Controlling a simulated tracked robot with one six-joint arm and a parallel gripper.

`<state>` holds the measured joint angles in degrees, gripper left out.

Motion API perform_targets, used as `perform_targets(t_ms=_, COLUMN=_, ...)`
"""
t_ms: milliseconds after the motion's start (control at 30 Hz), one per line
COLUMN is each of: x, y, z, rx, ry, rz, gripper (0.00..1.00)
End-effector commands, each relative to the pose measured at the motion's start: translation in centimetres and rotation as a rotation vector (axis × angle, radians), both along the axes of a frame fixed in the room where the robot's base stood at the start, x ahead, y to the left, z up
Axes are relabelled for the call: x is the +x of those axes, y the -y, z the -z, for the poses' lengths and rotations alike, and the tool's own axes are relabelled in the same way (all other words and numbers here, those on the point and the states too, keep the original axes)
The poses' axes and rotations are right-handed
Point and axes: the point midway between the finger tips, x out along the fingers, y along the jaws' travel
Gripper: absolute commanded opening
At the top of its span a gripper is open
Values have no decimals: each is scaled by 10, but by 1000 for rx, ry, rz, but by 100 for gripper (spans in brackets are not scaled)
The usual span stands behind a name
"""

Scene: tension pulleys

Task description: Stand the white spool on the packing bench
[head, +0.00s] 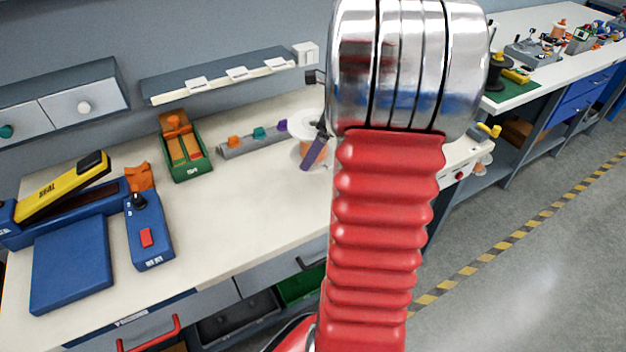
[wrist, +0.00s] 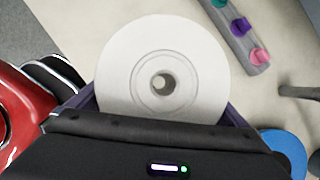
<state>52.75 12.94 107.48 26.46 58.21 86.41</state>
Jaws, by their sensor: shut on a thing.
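The white spool (wrist: 125,65) has round white flanges and a centre hole, and its flange faces the camera in the wrist view. My gripper (wrist: 160,108) is shut on it, with a purple finger at each side. In the head view the spool (head: 303,124) is upright over the right part of the packing bench (head: 250,190), with an orange winding between its flanges. A purple finger of my gripper (head: 314,152) lies across its side. My arm hides part of the spool's right side. I cannot tell whether its lower flange touches the bench top.
A grey rail (head: 240,146) with coloured pegs lies just left of the spool. A green box (head: 187,168), a blue sealer (head: 70,262) with a yellow arm and a shelf (head: 215,80) take up the left and back. The bench's front middle is clear.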

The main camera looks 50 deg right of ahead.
Motion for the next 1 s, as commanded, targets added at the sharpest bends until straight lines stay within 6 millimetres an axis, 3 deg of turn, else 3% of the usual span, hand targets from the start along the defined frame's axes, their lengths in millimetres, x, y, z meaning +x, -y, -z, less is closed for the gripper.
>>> perform_targets(t_ms=433, x=1, y=-1, z=55, rx=0, ry=0, rz=-4, gripper=53)
perform_targets(t_ms=867, x=2, y=-2, z=62, rx=-1, ry=2, rz=-6, gripper=53)
perform_targets(t_ms=1000, x=2, y=-2, z=74, rx=1, ry=0, rz=-6, gripper=53)
